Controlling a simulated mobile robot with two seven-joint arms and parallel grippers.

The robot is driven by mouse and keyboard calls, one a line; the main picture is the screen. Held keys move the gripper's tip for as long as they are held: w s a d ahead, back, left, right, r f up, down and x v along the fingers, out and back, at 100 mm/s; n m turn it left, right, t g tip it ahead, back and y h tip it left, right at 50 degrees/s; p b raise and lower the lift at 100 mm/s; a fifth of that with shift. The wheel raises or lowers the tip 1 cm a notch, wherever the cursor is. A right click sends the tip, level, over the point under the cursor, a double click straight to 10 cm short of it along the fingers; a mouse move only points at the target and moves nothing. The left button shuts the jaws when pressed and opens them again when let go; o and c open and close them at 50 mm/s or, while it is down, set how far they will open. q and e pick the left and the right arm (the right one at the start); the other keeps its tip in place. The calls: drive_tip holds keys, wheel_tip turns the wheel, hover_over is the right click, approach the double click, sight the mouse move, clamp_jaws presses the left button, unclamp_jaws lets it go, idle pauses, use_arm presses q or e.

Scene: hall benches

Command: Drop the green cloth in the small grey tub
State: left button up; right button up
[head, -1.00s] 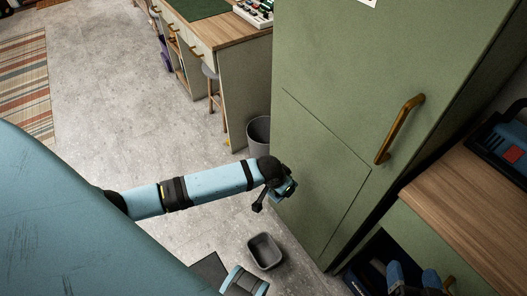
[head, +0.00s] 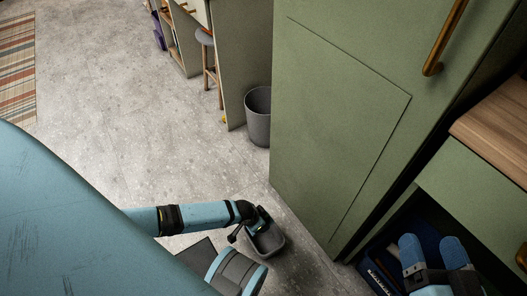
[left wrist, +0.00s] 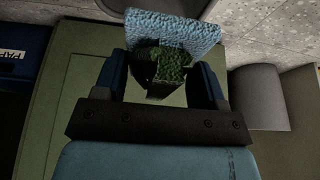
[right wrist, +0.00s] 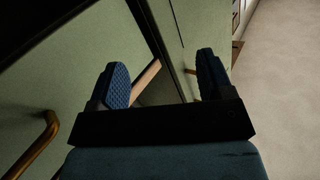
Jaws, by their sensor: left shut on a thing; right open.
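My left gripper (head: 260,222) is shut on the green cloth (left wrist: 165,65) in the left wrist view. The held bundle is dark green between the fingers and light blue and fuzzy at its far end. In the head view, the gripper is over the small grey tub (head: 276,246) on the floor and hides part of it. I cannot tell how high the gripper is above the rim. My right gripper (head: 432,244) is at the lower right, open and empty; its spread fingers also show in the right wrist view (right wrist: 162,80).
A tall green cabinet (head: 335,120) with a brass handle stands right of the tub. A taller grey bin (head: 258,122) stands behind, beside a bench end. A dark blue box (head: 378,270) sits in the low space near my right gripper.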

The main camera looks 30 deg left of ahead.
use_arm(q)
wheel_tip(320, 180, down, 4)
drive_tip(key=b, duration=0.3)
drive_tip(key=shift+r, duration=0.15)
drive_tip(key=shift+f+b, duration=0.8)
drive_tip(key=shift+b, duration=0.2)
use_arm(e)
drive_tip(key=n, duration=0.1)
drive_tip(key=w+d+n, duration=0.1)
drive_tip(key=w+n+t, duration=0.1)
drive_tip(key=shift+w+d+f+y, duration=0.15)
drive_tip(key=shift+d+f+y, duration=0.1)
drive_tip(key=shift+f+y, duration=0.05)
use_arm(q)
drive_tip(key=o, duration=1)
drive_tip(key=shift+c, duration=0.2)
